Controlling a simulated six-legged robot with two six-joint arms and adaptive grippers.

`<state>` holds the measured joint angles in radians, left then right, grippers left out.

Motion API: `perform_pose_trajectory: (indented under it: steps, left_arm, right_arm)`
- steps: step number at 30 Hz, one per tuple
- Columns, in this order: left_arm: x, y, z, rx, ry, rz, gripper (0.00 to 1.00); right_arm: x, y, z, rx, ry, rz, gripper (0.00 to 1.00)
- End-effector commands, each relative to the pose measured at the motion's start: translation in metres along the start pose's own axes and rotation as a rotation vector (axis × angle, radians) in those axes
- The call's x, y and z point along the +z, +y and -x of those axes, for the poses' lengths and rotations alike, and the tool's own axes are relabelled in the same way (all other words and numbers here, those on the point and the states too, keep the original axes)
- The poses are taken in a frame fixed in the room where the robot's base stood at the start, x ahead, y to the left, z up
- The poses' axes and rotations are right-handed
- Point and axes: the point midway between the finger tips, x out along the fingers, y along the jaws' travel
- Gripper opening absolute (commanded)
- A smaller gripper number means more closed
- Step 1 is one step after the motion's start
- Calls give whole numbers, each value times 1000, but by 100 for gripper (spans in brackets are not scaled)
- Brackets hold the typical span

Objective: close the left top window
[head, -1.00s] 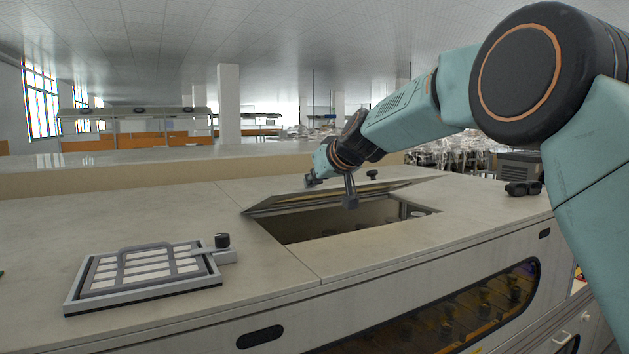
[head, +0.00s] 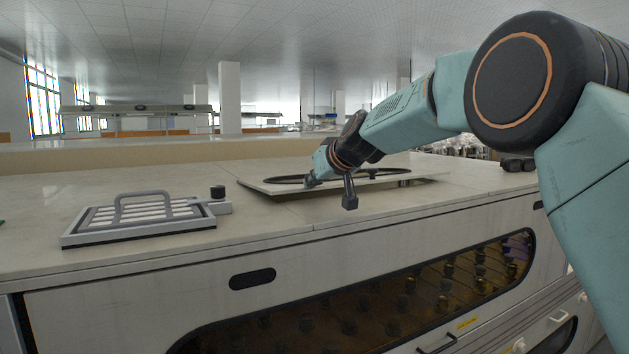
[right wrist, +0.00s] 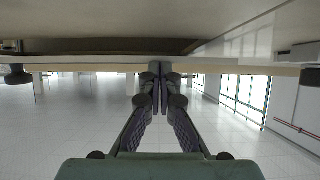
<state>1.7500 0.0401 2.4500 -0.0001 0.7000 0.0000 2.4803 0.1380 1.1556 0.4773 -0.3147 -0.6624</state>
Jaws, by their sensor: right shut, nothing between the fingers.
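The left top window is a pale flat lid (head: 262,187) with a dark oval outline on its upper face, in the top of the cabinet in the head view. It lies low over its opening, slightly tilted, with a narrow gap under its near edge at the right. My right gripper (head: 312,181) is shut and empty, at the lid's upper face; I cannot tell whether it touches. In the right wrist view the shut fingers (right wrist: 160,76) point toward a pale surface across the top of the picture. My left gripper is not in view.
A framed tray-like grid with a handle (head: 145,218) lies on the cabinet top (head: 60,191) at the left, with a black knob (head: 217,192) beside it. The cabinet front has a dark glazed window (head: 400,300) with several bulbs behind it.

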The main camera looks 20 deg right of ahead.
Motion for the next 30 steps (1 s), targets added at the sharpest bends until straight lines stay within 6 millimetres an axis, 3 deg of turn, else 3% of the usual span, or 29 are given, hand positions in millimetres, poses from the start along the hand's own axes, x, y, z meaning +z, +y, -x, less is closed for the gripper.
perform_pose_trajectory:
  steps: [20, 30]
  left_arm:
    - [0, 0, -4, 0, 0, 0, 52]
    - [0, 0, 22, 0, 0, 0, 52]
  right_arm:
    - [2, 1, -1, 3, 6, 0, 0]
    - [-24, -2, 14, 5, 6, -1, 0]
